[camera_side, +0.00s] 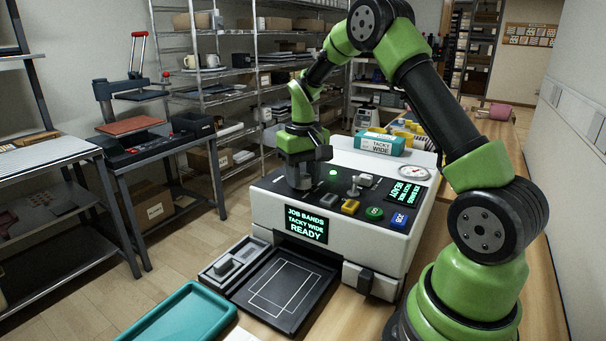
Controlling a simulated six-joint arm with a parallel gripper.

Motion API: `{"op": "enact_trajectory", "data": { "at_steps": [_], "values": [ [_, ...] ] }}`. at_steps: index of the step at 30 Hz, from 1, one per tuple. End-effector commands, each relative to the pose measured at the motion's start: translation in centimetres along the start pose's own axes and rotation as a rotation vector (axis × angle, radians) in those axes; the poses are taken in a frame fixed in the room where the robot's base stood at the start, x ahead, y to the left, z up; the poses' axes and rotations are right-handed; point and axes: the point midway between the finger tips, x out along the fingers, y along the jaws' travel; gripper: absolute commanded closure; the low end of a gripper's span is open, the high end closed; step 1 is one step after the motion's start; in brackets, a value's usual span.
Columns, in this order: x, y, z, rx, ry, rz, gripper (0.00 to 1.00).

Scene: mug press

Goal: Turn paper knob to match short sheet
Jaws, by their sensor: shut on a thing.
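The white press (330,262) stands on the wooden bench, with a dark control panel (318,199) on top. My gripper (299,186) points straight down at the left rear part of this panel. It is shut on a knob there, taken to be the paper knob, which the fingers hide. Its pointer and markings cannot be read. The front display (306,224) reads "JOB BANDS TACKY WIDE READY". A second display (405,192) on the panel's right shows upside-down green text with "READY". No short sheet can be made out.
Right of my gripper are a lit green lamp (333,172), a small lever (355,186), and grey, yellow (350,206), green (374,213) and blue (399,219) buttons. A black tray (283,289) with white outlines lies in front. A teal tray (180,316) is at front left.

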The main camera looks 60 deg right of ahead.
Motion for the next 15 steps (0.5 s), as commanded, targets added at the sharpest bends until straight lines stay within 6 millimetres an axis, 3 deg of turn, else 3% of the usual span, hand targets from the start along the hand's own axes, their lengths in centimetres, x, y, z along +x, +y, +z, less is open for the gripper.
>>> {"op": "enact_trajectory", "data": {
  "at_steps": [15],
  "values": [
    [-0.17, 0.06, -0.02, -0.268, 0.002, 0.000, 0.86]
  ]
}}
